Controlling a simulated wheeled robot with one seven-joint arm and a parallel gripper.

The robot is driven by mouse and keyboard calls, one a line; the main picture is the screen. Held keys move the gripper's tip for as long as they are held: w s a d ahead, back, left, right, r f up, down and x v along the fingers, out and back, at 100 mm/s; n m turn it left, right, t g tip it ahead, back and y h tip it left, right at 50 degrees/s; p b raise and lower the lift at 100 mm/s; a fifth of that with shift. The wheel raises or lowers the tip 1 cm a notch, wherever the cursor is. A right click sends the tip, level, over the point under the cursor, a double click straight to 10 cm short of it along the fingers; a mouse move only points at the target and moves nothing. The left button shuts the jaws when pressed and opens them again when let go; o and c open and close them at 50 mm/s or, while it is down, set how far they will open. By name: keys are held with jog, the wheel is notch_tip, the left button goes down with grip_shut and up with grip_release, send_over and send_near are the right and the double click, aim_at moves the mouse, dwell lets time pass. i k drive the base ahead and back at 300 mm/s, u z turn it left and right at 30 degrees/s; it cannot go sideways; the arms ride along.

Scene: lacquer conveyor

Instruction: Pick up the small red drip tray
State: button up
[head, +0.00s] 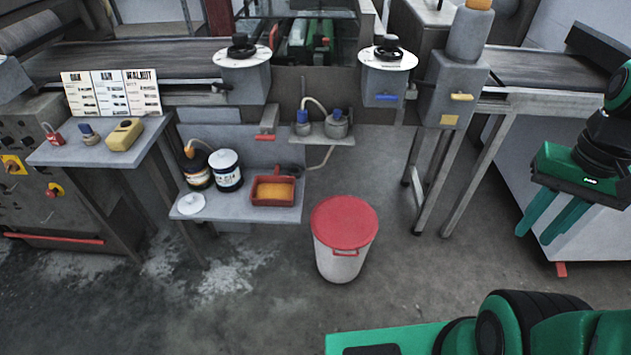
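The small red drip tray (272,203) sits on a low grey shelf (240,215), near its right end. It is a shallow rectangular tray with an orange-yellow layer inside. A dark rounded item touches or lies just behind its back right corner; I cannot tell which. My gripper (535,236) is at the far right, well away from the tray, with its two green fingers pointing down and left. The fingers are apart with nothing visible between them.
Left of the tray on the shelf stand a white-lidded can (227,170), a dark can (196,169) and a white lid (191,203). A white bin with a red lid (343,222) stands on the floor right of the shelf. Machine legs (432,180) stand between bin and gripper.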

aim_at(274, 191)
jog(key=z, duration=0.4)
jog(key=k, duration=1.15)
jog(key=u, duration=0.8)
jog(key=i, duration=1.5)
